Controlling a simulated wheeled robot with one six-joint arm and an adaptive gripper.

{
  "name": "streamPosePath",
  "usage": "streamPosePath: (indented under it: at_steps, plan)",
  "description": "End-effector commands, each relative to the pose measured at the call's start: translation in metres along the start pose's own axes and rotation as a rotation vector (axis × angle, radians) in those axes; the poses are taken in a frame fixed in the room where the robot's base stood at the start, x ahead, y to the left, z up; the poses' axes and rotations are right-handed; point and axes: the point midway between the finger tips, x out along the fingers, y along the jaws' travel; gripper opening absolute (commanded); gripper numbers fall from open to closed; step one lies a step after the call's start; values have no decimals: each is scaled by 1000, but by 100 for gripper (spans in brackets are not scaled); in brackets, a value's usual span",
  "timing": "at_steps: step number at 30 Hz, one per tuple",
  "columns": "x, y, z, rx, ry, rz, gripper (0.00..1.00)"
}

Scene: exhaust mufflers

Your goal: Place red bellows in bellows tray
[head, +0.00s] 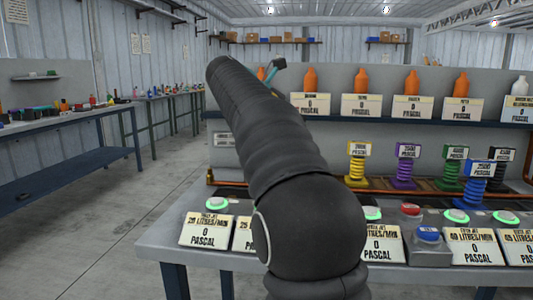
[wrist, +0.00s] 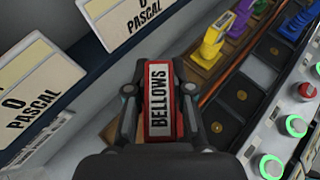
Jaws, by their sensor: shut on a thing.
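My gripper (wrist: 159,92) is shut on the red bellows (wrist: 160,72) in the wrist view. The bellows' white label reads BELLOWS and faces the camera between the two fingers. Most of the body below the label is hidden. In the head view the tray (head: 427,184) lies along the bench, partly hidden by my arm.
Purple (head: 404,172), green (head: 451,172) and blue (head: 474,188) bellows stand farther right. A shelf (head: 430,124) with orange bottles and pascal signs runs above the tray. Green-lit buttons (head: 457,216) and a red button (head: 410,209) line the bench front.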

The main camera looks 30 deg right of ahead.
Motion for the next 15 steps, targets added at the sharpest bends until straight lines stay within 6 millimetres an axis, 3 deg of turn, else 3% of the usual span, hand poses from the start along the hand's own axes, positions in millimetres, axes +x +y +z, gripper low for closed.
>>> streamPosePath:
  at_steps: [9, 15]
  plan:
    - [2, 58, -40, -2, -1, 0, 0]
    - [2, 72, -51, 1, -1, -1, 0]
